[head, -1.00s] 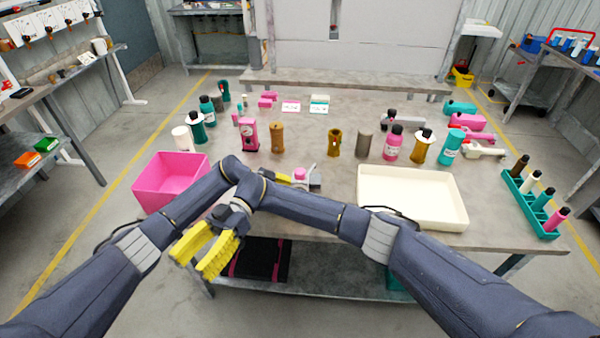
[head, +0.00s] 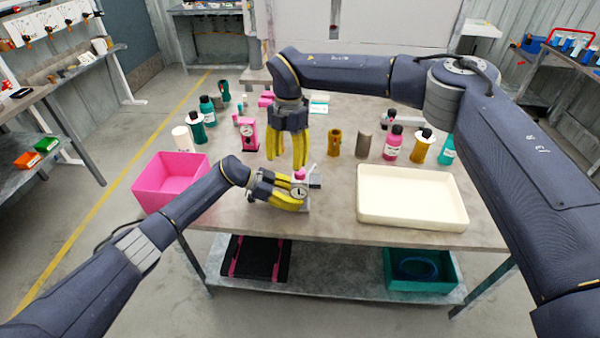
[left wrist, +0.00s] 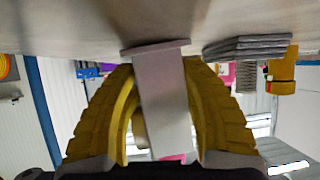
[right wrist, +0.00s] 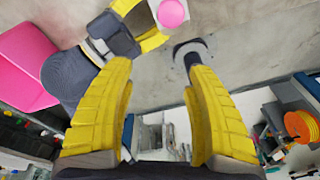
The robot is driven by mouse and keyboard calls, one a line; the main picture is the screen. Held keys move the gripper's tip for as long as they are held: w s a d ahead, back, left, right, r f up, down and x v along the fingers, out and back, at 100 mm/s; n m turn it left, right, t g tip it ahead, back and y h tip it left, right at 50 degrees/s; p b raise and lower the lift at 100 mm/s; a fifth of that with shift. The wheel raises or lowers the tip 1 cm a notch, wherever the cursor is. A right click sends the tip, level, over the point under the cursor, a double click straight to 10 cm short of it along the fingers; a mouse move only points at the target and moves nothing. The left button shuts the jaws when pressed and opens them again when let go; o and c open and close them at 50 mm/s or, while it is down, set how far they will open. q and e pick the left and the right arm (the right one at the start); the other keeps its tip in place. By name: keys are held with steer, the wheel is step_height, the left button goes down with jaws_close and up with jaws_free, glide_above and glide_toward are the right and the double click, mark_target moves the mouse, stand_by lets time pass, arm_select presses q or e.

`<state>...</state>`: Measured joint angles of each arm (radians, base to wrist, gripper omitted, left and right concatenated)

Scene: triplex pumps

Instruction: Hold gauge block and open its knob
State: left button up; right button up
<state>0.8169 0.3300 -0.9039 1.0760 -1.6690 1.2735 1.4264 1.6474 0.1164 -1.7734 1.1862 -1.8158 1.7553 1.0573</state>
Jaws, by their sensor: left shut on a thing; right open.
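The gauge block (head: 298,192) is a small grey block with a round white dial on its front and a pink knob (head: 299,175) on top. It stands near the front edge of the table. My left gripper (head: 290,198) is shut on it from the left; the left wrist view shows its grey body (left wrist: 162,105) between the yellow fingers. My right gripper (head: 289,165) is open, fingers pointing down, above and slightly behind the block. In the right wrist view the pink knob (right wrist: 171,13) is beyond the fingertips, not between them.
A pink bin (head: 172,185) stands to the left, and a cream tray (head: 412,215) to the right. Bottles and cylinders stand behind, with a pink gauge unit (head: 248,135) and a brown cylinder (head: 334,142) close to my right gripper. Bare table lies between block and tray.

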mark_target(300, 172)
steer(key=w+d+r+t+h, duration=0.1)
steer(key=w+d+r+t, duration=0.1)
steer(key=w+d+r, duration=0.1)
steer(key=f, duration=1.1)
steer(key=shift+w+d+f, duration=0.15)
steer(key=shift+d+f, duration=0.15)
steer(key=shift+f, duration=0.1)
jaws_close()
